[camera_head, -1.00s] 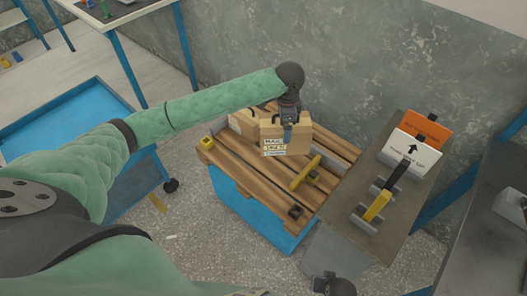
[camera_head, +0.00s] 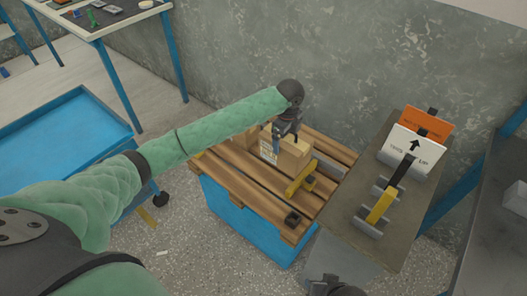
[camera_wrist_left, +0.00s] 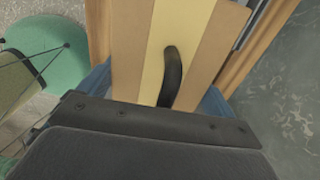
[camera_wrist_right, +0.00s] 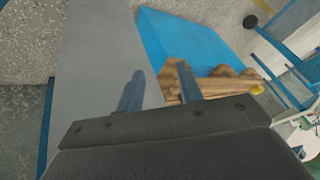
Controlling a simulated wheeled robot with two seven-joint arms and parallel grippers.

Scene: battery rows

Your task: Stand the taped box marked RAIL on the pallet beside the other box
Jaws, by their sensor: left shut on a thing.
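My left gripper (camera_head: 287,130) is shut on a tan cardboard box (camera_head: 292,157) from above. The box has a white printed label, too small now to read surely, turned toward the lower left. In the left wrist view the top of the box (camera_wrist_left: 206,62) shows a pale tape strip and a dark curved strap, with blue fingers at its sides. It is over the slatted wooden pallet (camera_head: 240,187); I cannot tell whether it touches the slats. My right gripper (camera_wrist_right: 162,92) is open and empty, away from the pallet.
A grey bench (camera_head: 345,235) with signs (camera_head: 417,145) stands at right. A blue cart (camera_head: 65,140) is at left.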

